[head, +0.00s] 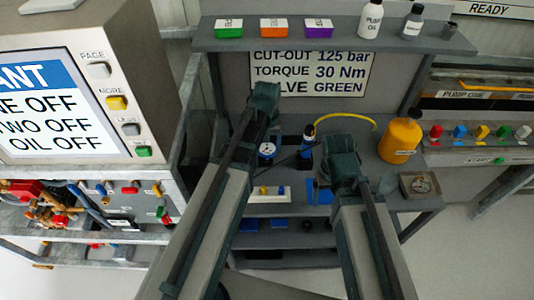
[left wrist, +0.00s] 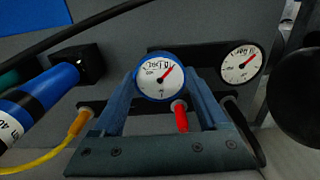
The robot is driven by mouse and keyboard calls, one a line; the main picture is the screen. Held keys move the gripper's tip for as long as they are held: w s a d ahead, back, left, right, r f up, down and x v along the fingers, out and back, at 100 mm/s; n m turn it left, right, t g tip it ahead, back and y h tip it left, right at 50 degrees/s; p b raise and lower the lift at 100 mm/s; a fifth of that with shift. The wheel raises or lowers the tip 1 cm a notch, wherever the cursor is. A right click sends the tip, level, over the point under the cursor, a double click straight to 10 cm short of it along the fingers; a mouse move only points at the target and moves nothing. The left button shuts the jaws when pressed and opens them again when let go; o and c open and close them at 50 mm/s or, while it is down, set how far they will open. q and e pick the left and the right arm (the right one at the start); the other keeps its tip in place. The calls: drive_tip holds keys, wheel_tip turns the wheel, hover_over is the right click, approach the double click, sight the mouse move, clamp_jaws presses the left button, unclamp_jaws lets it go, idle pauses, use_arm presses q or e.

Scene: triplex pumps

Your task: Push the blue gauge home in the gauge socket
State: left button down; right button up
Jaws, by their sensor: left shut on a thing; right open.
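The blue gauge (left wrist: 160,76), with a white dial and red needle, sits between the two fingers of my left gripper (left wrist: 162,88) in the left wrist view. The fingers are shut on it. The gauge socket is hidden, so I cannot tell how deep the gauge sits. My right gripper (head: 340,160) is to the right in the head view, over the bench front, and open; its fingertips are mostly hidden.
A black-rimmed gauge (left wrist: 242,62) stands right of the blue one. A red part (left wrist: 180,116) is just below. A blue cylinder (left wrist: 42,92) and yellow hose (left wrist: 72,132) lie left. A yellow bottle (head: 400,140) stands on the bench at right, with a shelf (head: 340,40) above.

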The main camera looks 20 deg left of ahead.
sight(267, 148)
use_arm(q)
drive_tip(key=shift+r+p, duration=1.7)
drive_tip(key=shift+r, duration=0.2)
